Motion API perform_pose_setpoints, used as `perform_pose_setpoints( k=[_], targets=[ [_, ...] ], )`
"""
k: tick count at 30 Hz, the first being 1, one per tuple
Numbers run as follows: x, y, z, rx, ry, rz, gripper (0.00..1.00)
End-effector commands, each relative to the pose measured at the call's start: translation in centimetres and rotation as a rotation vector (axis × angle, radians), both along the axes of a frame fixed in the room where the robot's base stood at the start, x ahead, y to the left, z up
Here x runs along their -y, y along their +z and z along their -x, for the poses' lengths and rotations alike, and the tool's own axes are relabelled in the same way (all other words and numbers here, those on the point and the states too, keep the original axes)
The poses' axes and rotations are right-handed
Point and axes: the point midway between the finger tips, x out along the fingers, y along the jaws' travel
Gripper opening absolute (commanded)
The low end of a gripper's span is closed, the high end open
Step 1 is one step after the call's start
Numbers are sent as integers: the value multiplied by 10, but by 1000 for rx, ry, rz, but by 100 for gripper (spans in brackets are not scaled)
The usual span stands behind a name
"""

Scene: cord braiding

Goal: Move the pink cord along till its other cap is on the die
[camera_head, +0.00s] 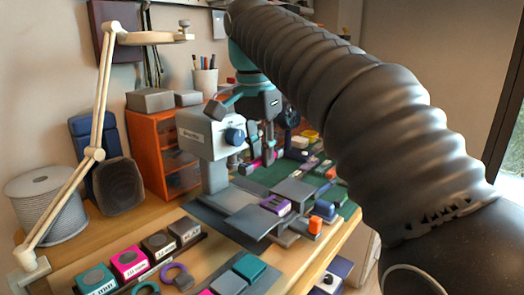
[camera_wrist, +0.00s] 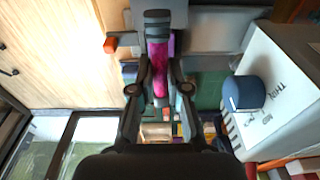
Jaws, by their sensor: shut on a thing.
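The pink cord (camera_wrist: 159,70) is in my gripper (camera_wrist: 160,88), between the two dark fingers, in the wrist view. A dark grey banded cap (camera_wrist: 157,24) sits on its far end, at the top of that view. In the head view a short pink piece of the cord (camera_head: 251,167) shows below my gripper, beside the white press. The purple die block (camera_head: 275,204) sits on the grey plate in front of the press. In the wrist view only slivers of purple show behind the cord; whether it touches the die cannot be told.
The white press (camera_head: 205,135) with a blue knob stands close to my gripper. An orange drawer cabinet (camera_head: 160,135) stands behind. Several labelled blocks line the table's front.

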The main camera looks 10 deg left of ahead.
Motion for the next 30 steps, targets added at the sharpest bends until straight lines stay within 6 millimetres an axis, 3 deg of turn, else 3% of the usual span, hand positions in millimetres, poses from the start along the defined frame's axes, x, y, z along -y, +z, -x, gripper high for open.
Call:
perform_pose_setpoints(
  k=[4,5,8,20,23,30],
  targets=[
    [0,0,0,0,0,0,0],
    [0,0,0,0,0,0,21],
    [0,0,0,0,0,0,45],
    [4,0,1,0,0,1,45],
    [14,1,2,0,-2,0,45],
    [48,0,-18,0,-6,-1,45]
  ],
)
